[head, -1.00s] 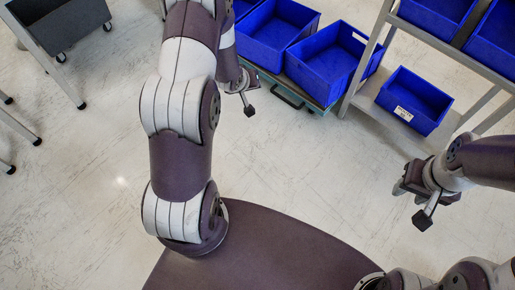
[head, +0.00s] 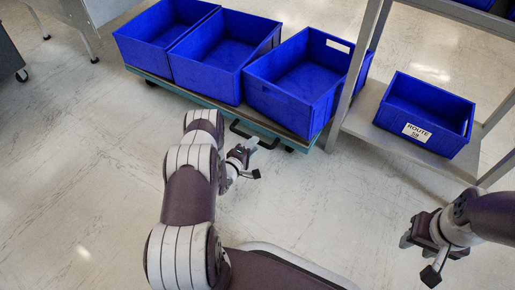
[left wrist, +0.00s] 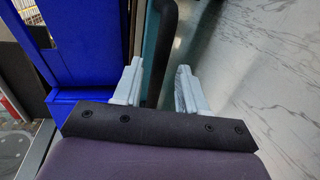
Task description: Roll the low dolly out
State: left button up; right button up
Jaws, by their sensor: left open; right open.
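The low dolly (head: 196,97) is a teal platform on small casters at the upper middle of the head view, with a black handle (head: 268,144) on its near side. Three blue bins (head: 289,101) stand on it in a row. My left gripper (head: 248,147) is open at the handle. In the left wrist view the black handle bar (left wrist: 161,38) runs up between the spread pale fingers (left wrist: 157,86), with the teal dolly edge beside it. I cannot tell whether they touch. My right gripper (head: 411,235) is open and empty over the floor at the right.
A metal shelf rack (head: 346,92) stands close to the dolly's right end; its lower shelf holds a blue bin (head: 428,112) with a "ROUTE" label. A grey wheeled cart (head: 8,58) is at the far left. The floor left of my left arm and in front of the dolly is clear.

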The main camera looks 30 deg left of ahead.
pick_arm(q)
jog(key=b+x, duration=0.1)
jog(key=x, duration=0.2)
jog(key=shift+f, duration=0.2)
jog(key=shift+w+r, duration=0.1)
jog(key=shift+w, duration=0.25)
pick_arm(e)
notch_tip(320, 180, down, 2)
jog(key=shift+f, duration=0.25)
